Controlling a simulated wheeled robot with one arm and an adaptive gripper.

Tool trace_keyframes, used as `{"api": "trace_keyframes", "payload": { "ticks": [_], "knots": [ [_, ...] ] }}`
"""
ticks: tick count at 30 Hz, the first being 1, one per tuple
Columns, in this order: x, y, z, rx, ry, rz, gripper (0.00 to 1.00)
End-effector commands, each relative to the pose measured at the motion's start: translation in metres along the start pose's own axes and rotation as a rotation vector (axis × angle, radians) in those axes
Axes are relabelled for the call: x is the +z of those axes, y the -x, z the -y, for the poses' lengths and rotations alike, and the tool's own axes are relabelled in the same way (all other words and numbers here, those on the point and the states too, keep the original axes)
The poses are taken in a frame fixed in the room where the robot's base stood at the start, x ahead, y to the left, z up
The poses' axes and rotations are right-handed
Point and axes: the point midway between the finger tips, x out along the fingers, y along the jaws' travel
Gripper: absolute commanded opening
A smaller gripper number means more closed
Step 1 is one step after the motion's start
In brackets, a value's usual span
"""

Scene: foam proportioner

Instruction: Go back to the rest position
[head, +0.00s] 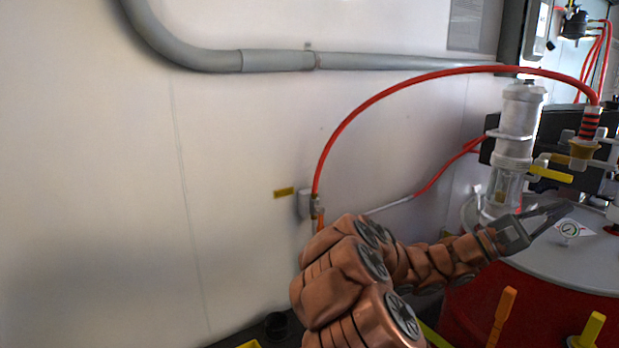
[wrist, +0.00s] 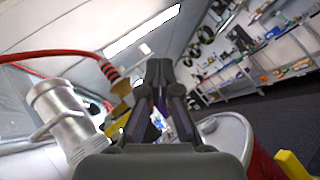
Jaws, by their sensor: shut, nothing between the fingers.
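My gripper (head: 552,216) is at the end of my copper-coloured arm, on the right of the head view. It is shut and empty, above the grey lid (head: 560,262) of the red tank (head: 470,308). In the wrist view my gripper (wrist: 160,72) points away from the camera, with its fingers together.
A clear and white filter cylinder (head: 513,150) stands behind my gripper, also seen in the wrist view (wrist: 62,115). A red hose (head: 430,77) arches overhead. Yellow (head: 588,328) and orange (head: 501,315) handles stand in front.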

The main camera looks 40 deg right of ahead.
Motion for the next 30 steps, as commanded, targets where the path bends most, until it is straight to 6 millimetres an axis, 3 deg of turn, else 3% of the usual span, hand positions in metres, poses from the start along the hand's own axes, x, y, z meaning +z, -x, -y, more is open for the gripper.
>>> {"api": "trace_keyframes", "payload": {
  "ticks": [1,6,14,23,30],
  "knots": [
    [0.02,0.001,0.0,-0.061,-0.035,-0.002,0.0],
    [0.062,0.02,0.024,-0.284,-0.123,-0.04,0.0],
    [0.098,0.08,0.065,-0.627,-0.223,-0.202,0.0],
    [0.126,0.192,0.098,-1.0,-0.248,-0.521,0.0],
    [0.172,0.297,0.11,-1.254,-0.168,-0.846,0.0]
  ]
}}
